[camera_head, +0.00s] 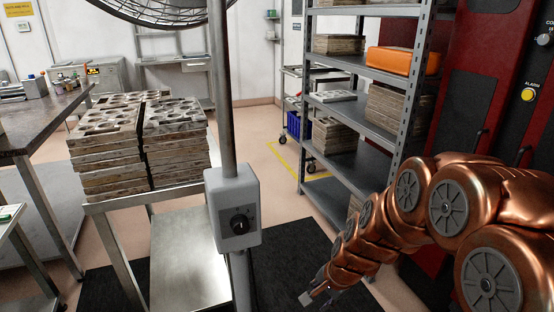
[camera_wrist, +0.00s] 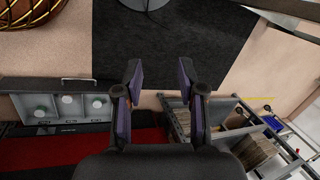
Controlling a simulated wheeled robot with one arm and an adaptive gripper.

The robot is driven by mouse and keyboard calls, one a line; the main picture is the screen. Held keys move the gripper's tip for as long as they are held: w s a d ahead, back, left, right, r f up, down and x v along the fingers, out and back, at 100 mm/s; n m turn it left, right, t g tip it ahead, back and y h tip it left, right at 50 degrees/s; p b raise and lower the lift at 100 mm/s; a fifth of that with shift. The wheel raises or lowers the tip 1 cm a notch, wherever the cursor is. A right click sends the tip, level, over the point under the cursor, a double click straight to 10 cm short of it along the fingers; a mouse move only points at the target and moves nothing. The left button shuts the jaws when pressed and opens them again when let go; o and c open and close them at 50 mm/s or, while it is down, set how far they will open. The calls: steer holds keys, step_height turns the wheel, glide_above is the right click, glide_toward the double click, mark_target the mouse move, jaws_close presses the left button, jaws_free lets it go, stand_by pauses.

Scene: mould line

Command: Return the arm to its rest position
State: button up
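My copper-coloured arm reaches in from the right in the head view. My gripper (camera_head: 318,292) hangs at its end near the bottom of that view, above the dark floor mat. In the wrist view my gripper (camera_wrist: 162,78) shows two dark fingers standing apart with nothing between them. The dark mat (camera_wrist: 170,45) lies beyond the fingertips. The rest position itself is not marked in either view.
A fan pole with a control box (camera_head: 233,207) stands just left of my gripper. Stacked moulds (camera_head: 138,135) sit on a metal stand at left. A grey shelf rack (camera_head: 357,78) and a red machine (camera_head: 474,75) stand behind my arm.

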steer(key=s+d+r+n+g+h+p, duration=0.1)
steer(key=s+d+r+n+p, duration=0.1)
steer(key=s+r, duration=0.6)
steer(key=s+d+r+n+g+p, duration=0.2)
steer(key=s+d+r+n+p, duration=0.1)
steer(key=s+r+p, duration=0.3)
steer(key=s+d+r+n+g+h+p, duration=0.1)
steer(key=s+r+n+p, duration=0.3)
steer(key=s+r, duration=0.7)
steer(key=shift+s+d+n+h, duration=0.3)
steer(key=shift+s+d+n, duration=0.35)
steer(key=shift+s, duration=0.45)
